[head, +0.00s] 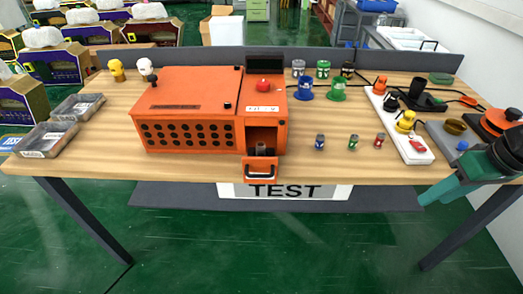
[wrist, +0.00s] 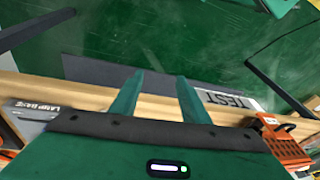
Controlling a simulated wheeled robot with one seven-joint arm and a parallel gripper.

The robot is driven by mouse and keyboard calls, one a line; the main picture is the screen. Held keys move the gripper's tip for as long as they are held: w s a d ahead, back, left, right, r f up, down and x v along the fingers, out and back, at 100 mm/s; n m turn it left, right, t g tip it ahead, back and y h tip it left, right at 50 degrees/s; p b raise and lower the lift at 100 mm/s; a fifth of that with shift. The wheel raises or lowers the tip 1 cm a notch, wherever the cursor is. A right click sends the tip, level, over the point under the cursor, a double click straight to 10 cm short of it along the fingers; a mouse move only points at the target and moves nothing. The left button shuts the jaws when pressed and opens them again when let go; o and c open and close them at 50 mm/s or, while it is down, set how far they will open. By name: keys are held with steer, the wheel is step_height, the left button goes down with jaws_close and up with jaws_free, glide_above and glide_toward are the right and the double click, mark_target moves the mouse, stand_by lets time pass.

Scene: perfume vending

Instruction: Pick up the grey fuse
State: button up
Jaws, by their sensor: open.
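Three small cylinders stand on the wooden table: a blue-banded one (head: 320,142), a green-banded one (head: 352,141) and a red-banded one (head: 379,141). At the back stand a grey cylinder (head: 298,68), a green one (head: 323,69) and a black one (head: 347,69). A dark grey object sits in the orange machine's front opening (head: 267,146). I cannot tell for sure which is the grey fuse. My teal gripper (head: 426,199) is beyond the table's front right edge, apart from them all. In the wrist view its fingers (wrist: 159,76) are spread and empty.
The orange machine (head: 190,118) stands mid-table with its small front drawer (head: 261,170) out. Blue (head: 305,90) and green (head: 336,90) holders stand right of it. A white strip (head: 418,150) with coloured knobs lies at right, grey trays (head: 48,140) at left.

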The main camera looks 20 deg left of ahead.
mark_target(260, 144)
steer(key=w+a+n+y, duration=0.2)
steer(key=a+n, duration=0.1)
steer(key=a, duration=0.5)
steer(key=w+a+n+y, duration=0.2)
steer(key=a+n+y, duration=0.1)
steer(key=a, duration=0.6)
steer(key=w+a+n+y, duration=0.2)
steer(key=a+n+y, duration=0.1)
steer(key=a, duration=0.6)
steer(key=shift+a+r+n+g, duration=0.1)
steer(key=shift+r+n+g, duration=0.25)
steer(key=shift+n, duration=0.55)
steer(key=shift+s+a+f+n+g+y, duration=0.15)
steer(key=shift+a+n+y, duration=0.3)
steer(key=shift+a, duration=2.3)
steer(key=shift+a+f+n+g+y, duration=0.15)
steer(key=shift+a+n+y, duration=0.3)
steer(key=shift+a, duration=2.35)
steer(key=shift+s+a+f+n+g+y, duration=0.1)
steer(key=shift+a+f+n+y, duration=0.35)
steer(key=shift+a, duration=2.3)
steer(key=shift+r, duration=0.2)
jaws_close()
